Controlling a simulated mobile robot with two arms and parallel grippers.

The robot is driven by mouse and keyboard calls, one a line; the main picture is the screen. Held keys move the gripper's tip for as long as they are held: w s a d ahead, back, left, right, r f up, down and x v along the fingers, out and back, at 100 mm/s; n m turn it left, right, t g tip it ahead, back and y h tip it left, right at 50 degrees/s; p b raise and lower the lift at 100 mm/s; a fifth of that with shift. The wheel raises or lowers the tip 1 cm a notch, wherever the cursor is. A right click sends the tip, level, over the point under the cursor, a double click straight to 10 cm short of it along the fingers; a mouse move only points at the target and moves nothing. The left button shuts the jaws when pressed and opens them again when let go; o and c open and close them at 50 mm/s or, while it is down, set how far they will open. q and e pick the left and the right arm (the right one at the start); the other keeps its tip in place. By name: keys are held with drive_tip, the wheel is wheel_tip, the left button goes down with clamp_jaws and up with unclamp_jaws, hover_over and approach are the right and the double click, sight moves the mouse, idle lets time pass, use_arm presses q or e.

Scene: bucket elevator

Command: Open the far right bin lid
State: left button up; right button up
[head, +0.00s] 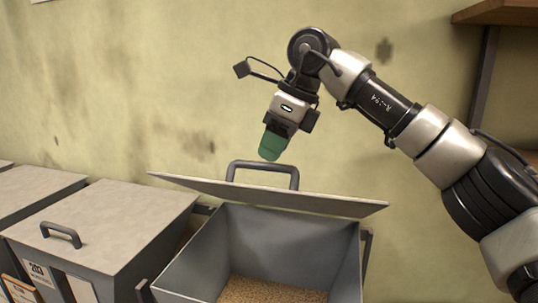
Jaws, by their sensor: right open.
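The far right bin (190,272) is a grey metal box with grain (270,291) in its bottom. Its grey lid (260,193) is raised and tilted up at the back, so the bin's mouth is open. A dark handle (263,164) stands on the lid's far side and shows above its edge. My right gripper (271,153) has green fingers pointing down, just above and behind the lid near the handle. It is open and holds nothing that I can see. Whether it touches the handle is not clear. My left gripper is not in view.
A closed bin (120,222) with a handle (61,235) and a label reading 203 stands to the left, with another closed bin (35,190) beyond it. A stained wall (130,90) is behind. A brown shelf (495,13) juts out at the upper right.

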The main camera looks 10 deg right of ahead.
drive_tip(key=shift+x, duration=0.95)
drive_tip(key=shift+a+f, duration=0.2)
drive_tip(key=shift+f, duration=0.15)
clamp_jaws()
